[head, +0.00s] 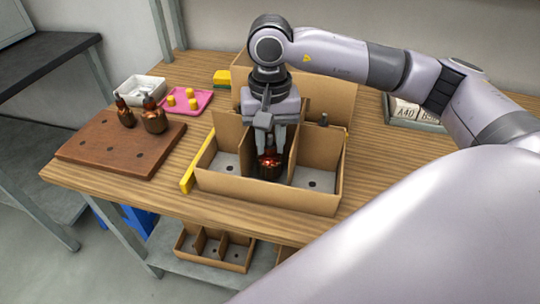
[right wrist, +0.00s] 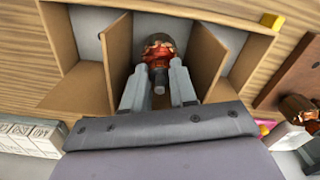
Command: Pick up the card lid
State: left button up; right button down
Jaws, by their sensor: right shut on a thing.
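A tan cardboard piece (head: 325,92), which looks like the card lid, is behind the divided card box (head: 265,197); my right arm hides part of it. My right gripper (head: 269,146) points down into the middle front compartment of the box. It is shut on the shaft of a copper-wound armature (head: 269,164). In the right wrist view the two fingers (right wrist: 158,92) flank the shaft, with the copper winding (right wrist: 158,50) beyond them between two card dividers. I cannot tell whether the armature touches the compartment floor. My left gripper is out of view.
Two armatures (head: 154,119) stand on a brown wooden board (head: 105,155) at the left. Near them are a pink tray (head: 190,110) with yellow pieces and a white bin (head: 140,88). A grey labelled tray (head: 415,122) is at right. Table right of the box is clear.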

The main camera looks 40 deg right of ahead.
notch_tip(320, 180, up, 11)
jog(key=shift+f, duration=0.2)
notch_tip(320, 180, up, 10)
jog(key=p, duration=0.3)
jog(key=shift+f, duration=0.25)
notch_tip(320, 180, down, 15)
jog(key=b, duration=0.3)
jog(key=shift+r, duration=0.1)
jog(key=shift+f, duration=2.45)
